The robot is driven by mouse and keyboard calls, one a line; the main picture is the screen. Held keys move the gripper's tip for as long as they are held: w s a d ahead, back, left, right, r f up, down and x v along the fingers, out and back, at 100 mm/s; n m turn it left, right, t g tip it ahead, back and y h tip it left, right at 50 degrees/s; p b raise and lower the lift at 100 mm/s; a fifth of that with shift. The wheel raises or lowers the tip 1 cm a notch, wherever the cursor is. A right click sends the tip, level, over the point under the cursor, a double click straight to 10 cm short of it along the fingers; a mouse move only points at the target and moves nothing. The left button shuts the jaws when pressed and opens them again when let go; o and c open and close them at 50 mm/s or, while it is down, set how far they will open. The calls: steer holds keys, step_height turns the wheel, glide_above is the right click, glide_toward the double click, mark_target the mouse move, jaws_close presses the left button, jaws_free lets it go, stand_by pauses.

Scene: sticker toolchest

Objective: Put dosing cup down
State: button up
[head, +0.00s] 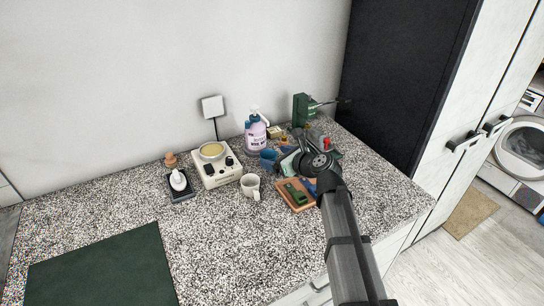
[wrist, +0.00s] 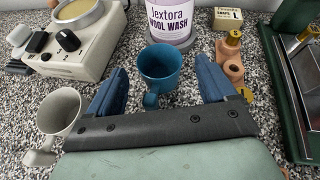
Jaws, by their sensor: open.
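The dosing cup appears to be the small blue cup (wrist: 163,72) with a handle, upright in the wrist view, in front of the wool wash bottle (wrist: 170,20). In the head view the blue cup (head: 268,159) stands on the speckled counter, with the bottle (head: 256,133) just behind it. My gripper (wrist: 161,65) is open, its two blue fingers on either side of the cup. Gaps show between the cup and both fingers. The lower end of the cup's handle is close to the dark gripper bar.
A cream mug (wrist: 57,120) stands close by my left finger. A white appliance with a round dish (wrist: 78,40) is at the back left. A wooden piece (wrist: 231,62) and a green tool (wrist: 290,85) are to the right. Counter left of the mug (head: 249,186) is clearer.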

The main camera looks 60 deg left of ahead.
steer(key=v, duration=0.9)
steer(key=shift+w, duration=0.1)
